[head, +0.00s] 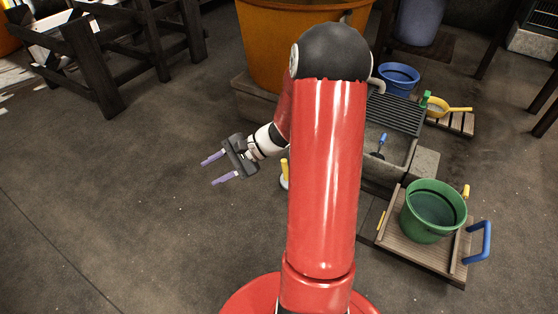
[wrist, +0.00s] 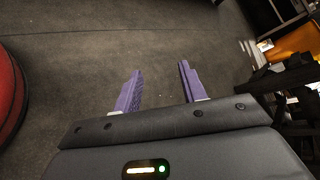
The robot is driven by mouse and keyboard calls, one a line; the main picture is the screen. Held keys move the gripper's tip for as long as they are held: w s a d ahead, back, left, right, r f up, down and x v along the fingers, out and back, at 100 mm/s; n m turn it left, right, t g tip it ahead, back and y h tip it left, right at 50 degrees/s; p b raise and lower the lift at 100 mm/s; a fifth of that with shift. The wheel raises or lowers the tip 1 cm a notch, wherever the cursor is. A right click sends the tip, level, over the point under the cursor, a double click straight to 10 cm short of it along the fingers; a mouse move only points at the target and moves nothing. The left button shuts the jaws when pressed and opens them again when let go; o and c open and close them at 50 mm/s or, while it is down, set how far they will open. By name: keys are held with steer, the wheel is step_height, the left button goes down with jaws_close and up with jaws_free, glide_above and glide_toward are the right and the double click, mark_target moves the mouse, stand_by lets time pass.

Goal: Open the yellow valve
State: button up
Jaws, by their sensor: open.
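My gripper (head: 209,172) is open and empty, left of my red arm in the head view, with its purple fingers pointing left. The wrist view shows the two fingers of my gripper (wrist: 160,69) apart, with only bare floor beyond them. No part in view is clearly the yellow valve. A small upright yellow piece (head: 284,168) on a pale base shows just left of my arm, partly hidden by it; I cannot tell if it is the valve. My arm hides part of the large orange vat (head: 262,45) and what lies in front of it.
Right of my arm are a stone basin (head: 398,147), a green bucket (head: 433,207) on a wooden tray (head: 405,248), a blue bucket (head: 398,78) and a yellow-handled scoop (head: 450,109). A dark wooden frame (head: 95,70) stands at the upper left. The floor (head: 110,200) at left is clear.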

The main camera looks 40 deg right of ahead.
steer(key=w+d+f+m+t, duration=0.3)
steer(key=d+f+m+t, duration=0.15)
steer(key=d, duration=0.25)
steer(key=m+t+h+p, duration=0.2)
steer(key=m+t+h, duration=0.6)
steer(key=m+h, duration=0.95)
glide_toward(286, 168)
steer(key=w+d+m+y, duration=0.2)
steer(key=w+y, duration=0.1)
steer(key=shift+h, duration=0.25)
steer(key=w, duration=0.2)
steer(key=w+d+b, duration=0.1)
steer(key=w, duration=0.4)
steer(key=shift+w+d+r, duration=0.25)
steer(key=shift+w+r, duration=0.1)
